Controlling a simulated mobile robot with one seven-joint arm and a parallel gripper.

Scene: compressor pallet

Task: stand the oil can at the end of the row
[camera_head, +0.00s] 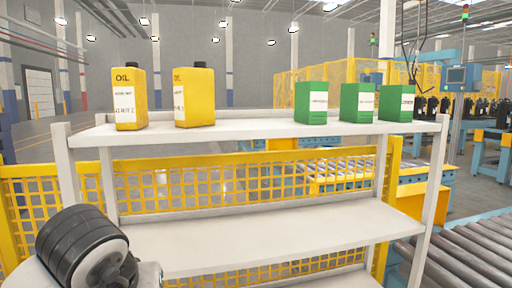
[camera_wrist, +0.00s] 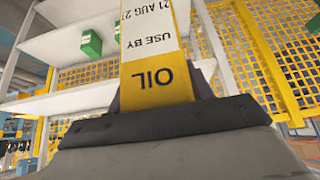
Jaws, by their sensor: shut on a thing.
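My gripper (camera_wrist: 158,97) is shut on a yellow oil can (camera_wrist: 152,45) in the wrist view. The can's white label and the word OIL appear upside down there, and its far end is cut off by the frame. The held can does not show in the head view. Two other yellow oil cans, the left one (camera_head: 129,98) and the right one (camera_head: 193,97), stand upright on the top shelf (camera_head: 240,128) at the left, with a small gap between them. My gripper's fingers do not show in the head view.
Three green boxes, the left (camera_head: 311,103), middle (camera_head: 358,102) and right (camera_head: 396,102), stand on the top shelf's right part. Bare shelf lies between the right yellow can and these boxes. The lower shelf (camera_head: 270,236) is empty. A yellow mesh fence (camera_head: 190,180) runs behind.

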